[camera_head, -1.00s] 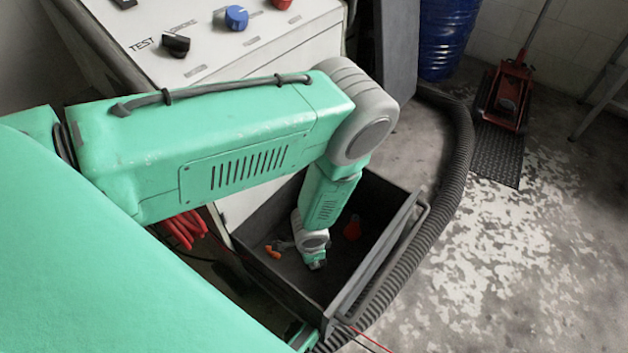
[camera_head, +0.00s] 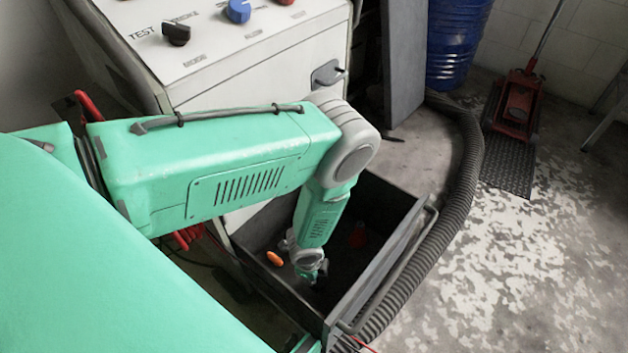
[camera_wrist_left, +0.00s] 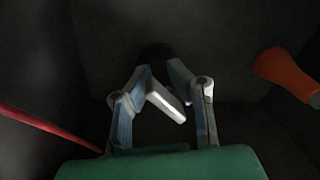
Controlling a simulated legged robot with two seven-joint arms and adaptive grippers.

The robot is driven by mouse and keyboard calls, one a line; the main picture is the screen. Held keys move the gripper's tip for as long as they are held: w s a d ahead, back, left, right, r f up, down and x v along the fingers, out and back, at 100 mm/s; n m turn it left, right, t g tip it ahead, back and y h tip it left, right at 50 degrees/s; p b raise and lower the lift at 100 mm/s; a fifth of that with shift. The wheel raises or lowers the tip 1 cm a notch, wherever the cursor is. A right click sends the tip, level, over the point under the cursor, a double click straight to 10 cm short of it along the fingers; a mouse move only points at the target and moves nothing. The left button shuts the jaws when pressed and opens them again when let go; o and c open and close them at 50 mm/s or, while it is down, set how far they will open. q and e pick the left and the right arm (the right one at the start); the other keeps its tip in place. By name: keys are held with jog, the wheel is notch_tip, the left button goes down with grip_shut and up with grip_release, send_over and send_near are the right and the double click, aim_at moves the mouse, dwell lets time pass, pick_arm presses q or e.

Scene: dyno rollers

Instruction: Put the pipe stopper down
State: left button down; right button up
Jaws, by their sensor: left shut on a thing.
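My left gripper (camera_head: 318,277) reaches down inside the open dark drawer (camera_head: 272,289). In the left wrist view its two fingers (camera_wrist_left: 163,75) are closed in around a dark, rounded thing (camera_wrist_left: 157,54), which I take to be the pipe stopper. It is very dim, so its outline and whether it touches the drawer floor cannot be told. In the head view the stopper is hardly to be told from the gripper and the shadow. My right gripper is not in view.
An orange-red thing (camera_wrist_left: 287,73) shows at right in the wrist view. A ribbed hose (camera_head: 455,205) runs along the drawer's right side.

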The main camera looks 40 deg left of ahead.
pick_arm(q)
jog(key=f, duration=0.1)
jog(key=f+b, duration=0.2)
jog(key=f, duration=0.1)
jog(key=shift+a+f, duration=0.1)
jog(key=shift+a, duration=0.15)
jog(key=shift+d, duration=0.1)
jog(key=c, duration=1.5)
grip_release()
jog(key=r+p, duration=0.1)
jog(key=r, duration=0.2)
jog(key=r+p, duration=0.2)
jog(key=r, duration=0.2)
jog(key=s+r+p, duration=0.1)
jog(key=r+p, duration=0.1)
jog(key=r, duration=0.2)
jog(key=shift+s+r, duration=0.1)
jog(key=shift+s+r+p, duration=0.1)
jog(key=shift+r+p, duration=0.35)
jog(key=shift+r, duration=0.1)
